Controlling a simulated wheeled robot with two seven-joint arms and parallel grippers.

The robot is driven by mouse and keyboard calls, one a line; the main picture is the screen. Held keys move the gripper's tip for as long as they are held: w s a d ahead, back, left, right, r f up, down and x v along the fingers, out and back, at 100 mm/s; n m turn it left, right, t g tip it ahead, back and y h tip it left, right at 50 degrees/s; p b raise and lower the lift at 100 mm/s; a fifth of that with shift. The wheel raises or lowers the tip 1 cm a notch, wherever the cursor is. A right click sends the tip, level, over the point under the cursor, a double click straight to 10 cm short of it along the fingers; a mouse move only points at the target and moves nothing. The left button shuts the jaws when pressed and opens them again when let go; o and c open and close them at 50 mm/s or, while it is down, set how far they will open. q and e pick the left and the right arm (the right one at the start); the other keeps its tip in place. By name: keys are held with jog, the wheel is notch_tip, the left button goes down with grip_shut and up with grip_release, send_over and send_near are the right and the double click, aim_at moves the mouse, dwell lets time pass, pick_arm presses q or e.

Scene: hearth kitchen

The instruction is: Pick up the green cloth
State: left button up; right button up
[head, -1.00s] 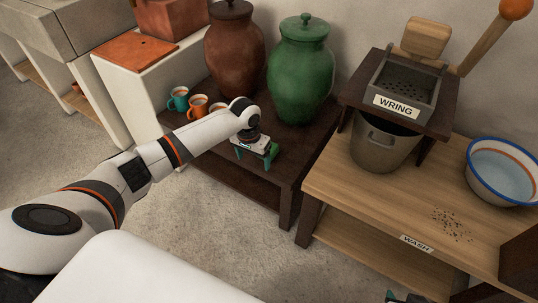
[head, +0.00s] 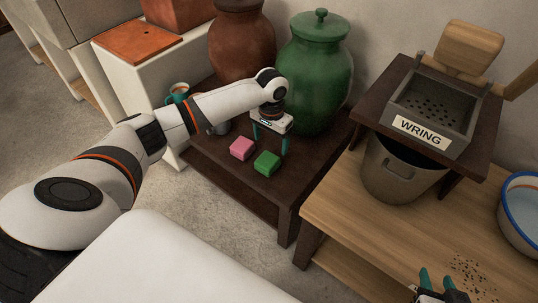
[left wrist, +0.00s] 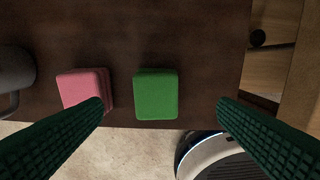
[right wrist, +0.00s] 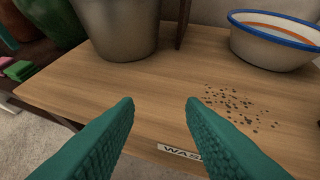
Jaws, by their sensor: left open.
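The green cloth (head: 267,163) is a small folded block on the dark low table (head: 230,180), near its front edge. It also shows in the left wrist view (left wrist: 157,95), between my fingertips in the picture and near the table edge. A pink folded cloth (head: 242,148) lies just to its left, with a small gap between them. My left gripper (head: 270,140) is open and empty, above and slightly behind the green cloth. My right gripper (head: 438,280) is open and empty over the wooden wash bench; its two fingers show apart in the right wrist view (right wrist: 161,102).
A green lidded jar (head: 315,75) and a brown jar (head: 241,45) stand behind on the dark table. Mugs (head: 178,92) stand at its left. A metal bucket (head: 392,170) stands under the WRING stand (head: 430,105). A basin (head: 523,208) is at the right.

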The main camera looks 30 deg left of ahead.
aim_at(269, 157)
pick_arm(q)
notch_tip(269, 157, down, 4)
jog(key=shift+f+b, duration=0.1)
jog(key=shift+b, duration=0.6)
jog(key=shift+f, duration=0.3)
jog(key=f+b, duration=0.2)
jog(key=f, duration=0.2)
jog(key=shift+a+f+b, duration=0.15)
jog(key=shift+a+b, duration=0.15)
jog(key=shift+b, duration=0.1)
jog(key=shift+f, duration=0.25)
jog(key=c, duration=1.1)
jog(key=shift+o, duration=0.2)
pick_arm(e)
jog(key=w+a+r+t+y, duration=0.1)
jog(key=r+t+y, duration=0.1)
jog(key=r+t, duration=0.4)
jog(key=w+a+r+t+y, duration=0.1)
jog(key=a+r+t+y, duration=0.1)
jog(key=r+t, duration=0.4)
notch_tip(269, 157, up, 4)
jog(key=shift+r+n+t, duration=0.1)
jog(key=shift+n+t, duration=0.2)
pick_arm(q)
jog(key=shift+r, duration=0.1)
pick_arm(e)
jog(key=shift+w+a, duration=0.1)
jog(key=shift+w, duration=0.05)
